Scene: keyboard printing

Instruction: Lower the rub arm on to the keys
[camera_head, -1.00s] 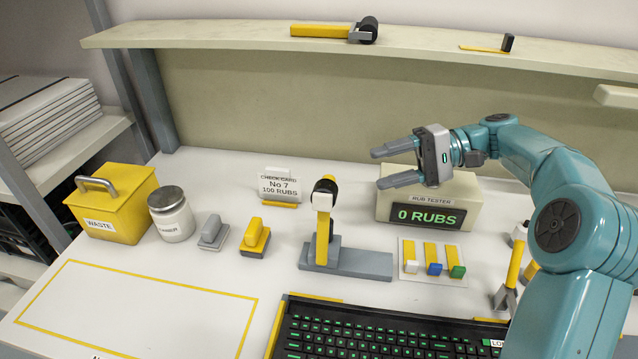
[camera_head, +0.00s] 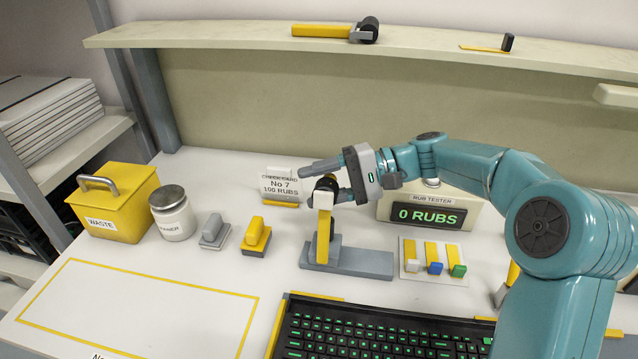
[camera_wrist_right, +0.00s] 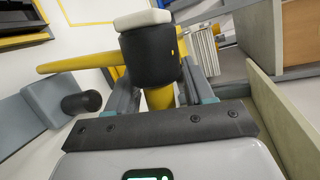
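The rub arm (camera_head: 324,225) is yellow with a black roller head (camera_head: 326,186) and stands upright on its grey base (camera_head: 360,262). My right gripper (camera_head: 316,184) is at its top, fingers pointing left, one beyond and one on the near side of the head. In the right wrist view, the black head (camera_wrist_right: 150,62) with its pale tip lies between the two grey fingers, which look apart. Contact cannot be told. The keyboard (camera_head: 375,333), black with green-lit keys, lies at the front, partly behind my right arm. My left gripper is out of view.
The rub tester box (camera_head: 450,197) reads 0 RUBS behind my right arm. A check card (camera_head: 280,187) stands just behind the rub arm. A card with coloured-tip sticks (camera_head: 432,280) lies right of the base. A yellow-handled block (camera_head: 256,238) sits left of it.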

